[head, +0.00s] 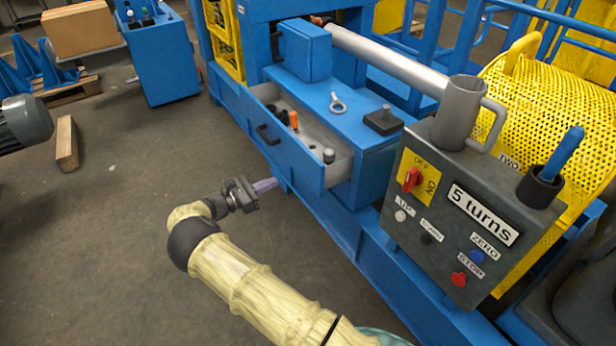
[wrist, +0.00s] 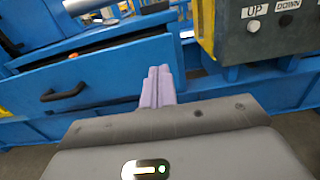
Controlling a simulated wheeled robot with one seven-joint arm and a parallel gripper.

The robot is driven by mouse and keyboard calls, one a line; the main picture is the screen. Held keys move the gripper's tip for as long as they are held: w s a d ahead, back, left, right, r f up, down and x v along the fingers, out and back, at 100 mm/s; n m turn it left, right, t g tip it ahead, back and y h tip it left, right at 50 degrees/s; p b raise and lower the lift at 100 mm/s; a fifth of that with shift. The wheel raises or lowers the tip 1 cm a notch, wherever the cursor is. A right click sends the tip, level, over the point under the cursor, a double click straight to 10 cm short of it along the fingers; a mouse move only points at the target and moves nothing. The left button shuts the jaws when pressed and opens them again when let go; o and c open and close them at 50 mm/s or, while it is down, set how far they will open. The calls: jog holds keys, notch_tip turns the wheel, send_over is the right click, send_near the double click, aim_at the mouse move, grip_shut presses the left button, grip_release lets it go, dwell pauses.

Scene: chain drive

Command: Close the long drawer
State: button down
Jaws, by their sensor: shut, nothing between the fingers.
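The long drawer (head: 290,150) is blue with a grey inside and stands pulled out from the blue machine frame. It holds an orange-tipped item (head: 294,120), a small dark knob-like item (head: 328,155) and other small parts. Its front, with a dark handle (head: 268,135), also shows in the wrist view (wrist: 110,95), with the handle (wrist: 63,92) at left. My gripper (head: 266,186) is shut and empty, its pale purple fingers in front of the drawer's right end. In the wrist view the fingertips (wrist: 159,72) overlap the drawer front's right part; I cannot tell whether they touch.
A dark control box (head: 450,210) with a red switch and buttons stands right of the drawer. A ring-ended bolt (head: 337,103) and a black block (head: 383,120) lie on the blue top. Open floor (head: 130,160) lies left; a wooden block (head: 67,145) rests there.

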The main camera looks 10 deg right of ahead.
aim_at(316, 163)
jog(key=shift+d+r, duration=0.1)
jog(key=shift+d, duration=0.05)
jog(key=b+x, duration=0.2)
jog(key=x, duration=1.2)
jog(key=shift+w, duration=0.1)
